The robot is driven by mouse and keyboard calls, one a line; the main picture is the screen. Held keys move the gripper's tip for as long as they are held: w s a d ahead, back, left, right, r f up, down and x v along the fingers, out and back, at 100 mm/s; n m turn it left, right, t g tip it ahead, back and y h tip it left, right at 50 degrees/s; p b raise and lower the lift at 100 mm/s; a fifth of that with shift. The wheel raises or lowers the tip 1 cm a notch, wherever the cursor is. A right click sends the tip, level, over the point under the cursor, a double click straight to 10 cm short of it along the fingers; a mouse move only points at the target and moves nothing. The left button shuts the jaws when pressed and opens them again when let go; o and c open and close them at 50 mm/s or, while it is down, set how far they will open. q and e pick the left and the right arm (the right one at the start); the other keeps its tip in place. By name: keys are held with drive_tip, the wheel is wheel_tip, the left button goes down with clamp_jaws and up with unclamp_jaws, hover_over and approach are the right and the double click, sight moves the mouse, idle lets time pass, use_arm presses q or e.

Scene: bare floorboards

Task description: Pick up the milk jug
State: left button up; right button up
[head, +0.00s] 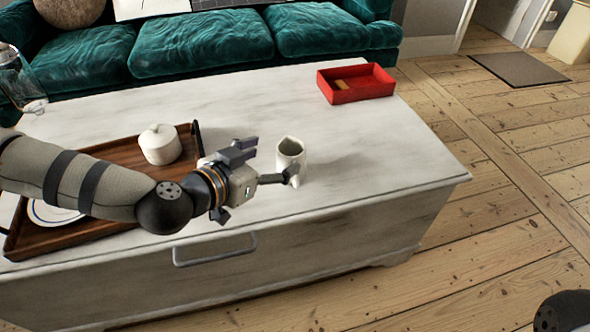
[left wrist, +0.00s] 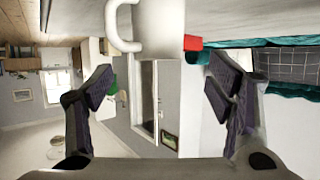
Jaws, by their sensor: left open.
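The milk jug (head: 291,158) is a small pale cream jug with a spout. It stands upright near the front middle of the white chest-like table (head: 345,150). My left gripper (head: 262,165) is open and empty, reaching from the left, its fingers pointing at the jug. One fingertip overlaps the jug's lower left side in the head view; whether it touches I cannot tell. In the left wrist view, which looks upside down, the jug (left wrist: 160,28) shows at the top centre, cut by the edge, with its handle to the left, beyond the open fingers. My right gripper is not in view.
A wooden tray (head: 189,139) with a lidded white pot (head: 160,144) and a plate (head: 50,212) lies under and beside my left arm. A glass jar (head: 18,78) stands back left. A red box (head: 356,84) sits back right. The table right of the jug is clear.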

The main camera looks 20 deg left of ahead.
sight(287, 151)
use_arm(q)
drive_tip(key=b+x, duration=0.2)
drive_tip(key=x, duration=0.4)
drive_tip(key=shift+w+d+f, duration=0.15)
drive_tip(key=shift+w+f, duration=0.1)
drive_tip(key=shift+w, duration=0.25)
drive_tip(key=shift+r, duration=0.1)
drive_tip(key=c, duration=1.4)
